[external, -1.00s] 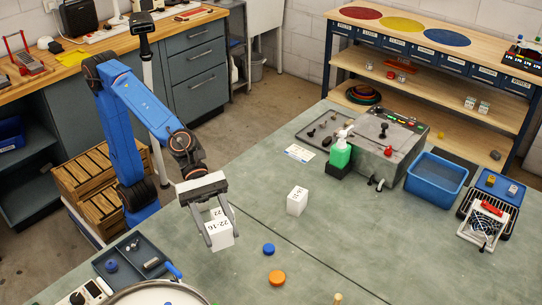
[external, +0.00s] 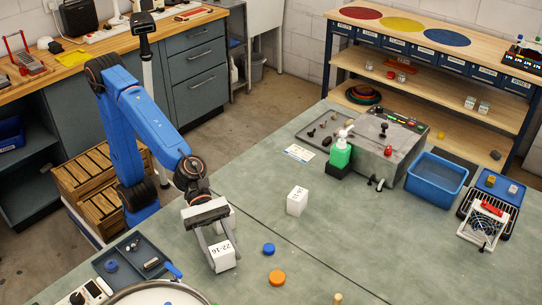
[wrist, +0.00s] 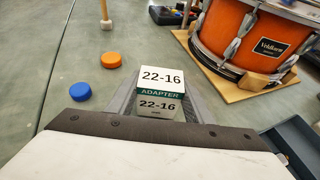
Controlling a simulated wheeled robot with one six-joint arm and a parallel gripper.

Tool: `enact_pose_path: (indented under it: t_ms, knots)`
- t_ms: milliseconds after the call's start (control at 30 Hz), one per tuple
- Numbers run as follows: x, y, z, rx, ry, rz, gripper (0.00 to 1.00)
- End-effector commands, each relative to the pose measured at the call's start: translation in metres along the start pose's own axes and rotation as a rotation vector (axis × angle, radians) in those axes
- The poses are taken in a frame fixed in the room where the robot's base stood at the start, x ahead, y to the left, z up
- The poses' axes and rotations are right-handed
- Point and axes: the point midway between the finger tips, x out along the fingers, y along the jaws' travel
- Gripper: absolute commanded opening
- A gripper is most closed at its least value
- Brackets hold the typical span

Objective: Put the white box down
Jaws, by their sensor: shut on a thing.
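The white box (external: 222,257), marked 22-16, is between the fingers of my gripper (external: 222,252) in the external view, low over the green bench top (external: 330,235). My gripper is shut on it and points down. I cannot tell whether its underside touches the bench. In the wrist view the box (wrist: 162,80) shows two labelled faces and a green ADAPTER band between the dark fingers. A separate white box (external: 297,201) stands on the bench to the right.
A blue cap (external: 268,249) and an orange disc (external: 277,278) lie right of the held box. A dark tray (external: 137,262) is to the left. An orange drum (wrist: 245,35) stands near the box in the wrist view. A bench seam runs right of my gripper.

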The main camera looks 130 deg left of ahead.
Motion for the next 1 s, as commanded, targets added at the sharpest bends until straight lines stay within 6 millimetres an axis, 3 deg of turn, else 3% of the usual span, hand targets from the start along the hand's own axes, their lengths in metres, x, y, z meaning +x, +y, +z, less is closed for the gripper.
enact_pose_path:
  t_ms: [467,500,567,1000]
  knots:
    - [0.0026,0.0001,-0.0064,-0.002,0.0,0.0,0.22]
    - [0.0029,0.0,-0.0072,-0.001,0.001,0.0,0.49]
    - [0.0027,0.0001,-0.0069,-0.001,0.0,0.0,0.63]
    - [-0.0014,0.0003,-0.0033,0.001,-0.001,0.001,0.65]
